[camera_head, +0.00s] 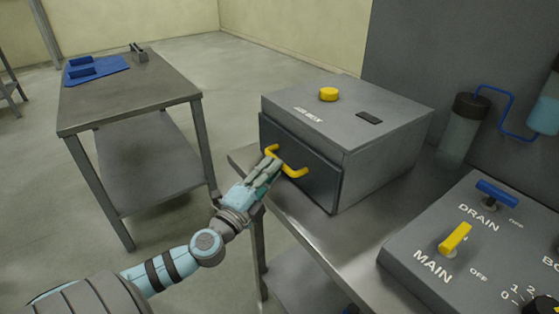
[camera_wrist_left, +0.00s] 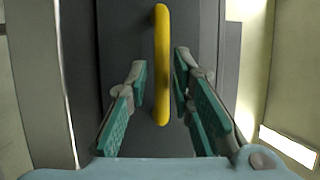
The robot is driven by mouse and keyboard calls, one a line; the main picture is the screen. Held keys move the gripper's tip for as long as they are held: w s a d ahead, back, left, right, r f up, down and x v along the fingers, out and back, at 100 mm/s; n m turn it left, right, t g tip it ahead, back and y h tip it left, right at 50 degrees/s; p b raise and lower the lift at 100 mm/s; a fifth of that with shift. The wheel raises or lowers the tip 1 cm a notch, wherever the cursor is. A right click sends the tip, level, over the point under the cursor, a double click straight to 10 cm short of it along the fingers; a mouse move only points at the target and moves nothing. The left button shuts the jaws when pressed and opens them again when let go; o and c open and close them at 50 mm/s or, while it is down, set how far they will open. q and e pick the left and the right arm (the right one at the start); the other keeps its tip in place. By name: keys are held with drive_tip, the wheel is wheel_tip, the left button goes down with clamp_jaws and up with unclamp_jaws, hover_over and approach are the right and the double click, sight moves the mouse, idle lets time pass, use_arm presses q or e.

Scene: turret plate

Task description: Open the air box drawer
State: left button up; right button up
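The air box (camera_head: 350,125) is a grey box on a metal bench, with a yellow knob (camera_head: 328,94) on top. Its dark drawer front (camera_head: 312,177) faces left and looks shut or nearly so. A yellow bar handle (camera_head: 294,172) is on the drawer front. My left gripper (camera_head: 272,168) is at the handle. In the left wrist view, the handle (camera_wrist_left: 162,60) stands upright between the two teal-padded fingers of my left gripper (camera_wrist_left: 160,85), with gaps on both sides. That gripper is open. My right gripper is in neither view.
A control panel (camera_head: 440,262) with a yellow MAIN lever and blue DRAIN lever is at the lower right. A side table (camera_head: 150,95) with a blue mat (camera_head: 113,66) stands at the left. Open floor (camera_head: 190,270) lies between it and the bench.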

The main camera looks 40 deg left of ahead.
use_arm(q)
drive_tip(key=w, duration=0.1)
drive_tip(key=w+r+p, duration=0.1)
drive_tip(key=shift+w+a, duration=0.15)
drive_tip(key=shift+w, duration=0.15)
drive_tip(key=shift+w+f, duration=0.1)
drive_tip(key=shift+w, duration=0.4)
drive_tip(key=shift+c, duration=0.5)
clamp_jaws()
